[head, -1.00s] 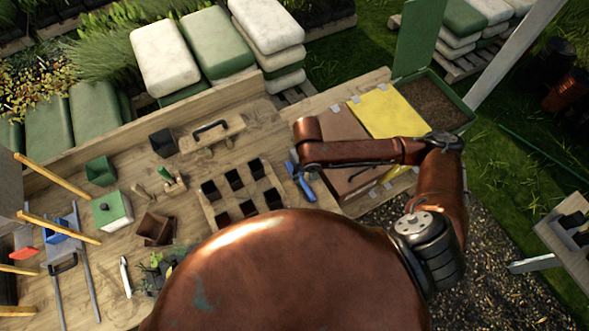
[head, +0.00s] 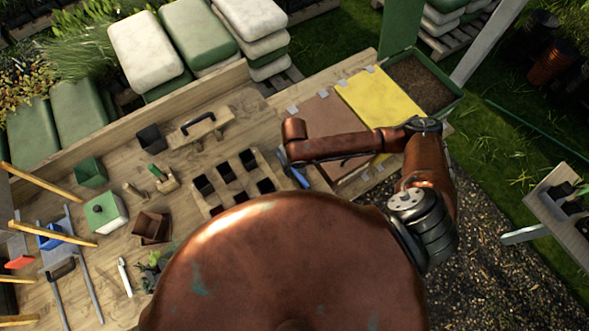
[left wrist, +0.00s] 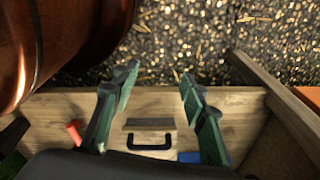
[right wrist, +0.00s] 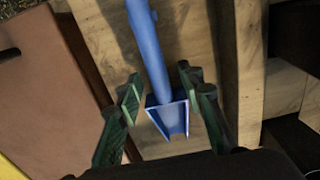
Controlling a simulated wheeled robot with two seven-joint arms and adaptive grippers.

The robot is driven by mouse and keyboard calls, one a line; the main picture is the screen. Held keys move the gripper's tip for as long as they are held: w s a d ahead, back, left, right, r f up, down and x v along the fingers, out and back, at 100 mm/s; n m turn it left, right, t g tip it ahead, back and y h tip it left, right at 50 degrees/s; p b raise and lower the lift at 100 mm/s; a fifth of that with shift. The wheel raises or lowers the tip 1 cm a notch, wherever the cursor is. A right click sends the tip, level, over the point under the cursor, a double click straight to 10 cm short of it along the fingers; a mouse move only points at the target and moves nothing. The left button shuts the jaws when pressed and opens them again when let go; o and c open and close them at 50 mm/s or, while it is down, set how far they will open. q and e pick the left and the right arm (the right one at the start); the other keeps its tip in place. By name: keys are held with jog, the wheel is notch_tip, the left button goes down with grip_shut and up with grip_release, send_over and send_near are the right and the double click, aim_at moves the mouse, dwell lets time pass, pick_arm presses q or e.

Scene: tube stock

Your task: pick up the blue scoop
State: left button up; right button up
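The blue scoop (head: 296,175) lies on the wooden workbench, beside the brown board and partly hidden by my right arm in the head view. In the right wrist view the scoop (right wrist: 150,50) runs down the picture, its handle at the top and its open, flared end between my fingers. My right gripper (right wrist: 162,84) is open, with a finger on each side of the scoop and gaps visible; I cannot tell its height above it. My left gripper (left wrist: 157,75) is open and empty, above a wooden surface and gravel.
A wooden block with several dark square pots (head: 228,172) stands left of the scoop. The brown board (head: 322,115) and yellow board (head: 378,100) lie to its right. A white-and-green box (head: 105,213) and a brown pot (head: 151,228) stand further left.

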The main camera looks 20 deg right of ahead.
jog(key=shift+c, duration=1.1)
jog(key=c, duration=0.7)
pick_arm(q)
jog(key=shift+s, duration=0.75)
pick_arm(e)
grip_shut()
pick_arm(q)
jog(key=shift+w, duration=0.15)
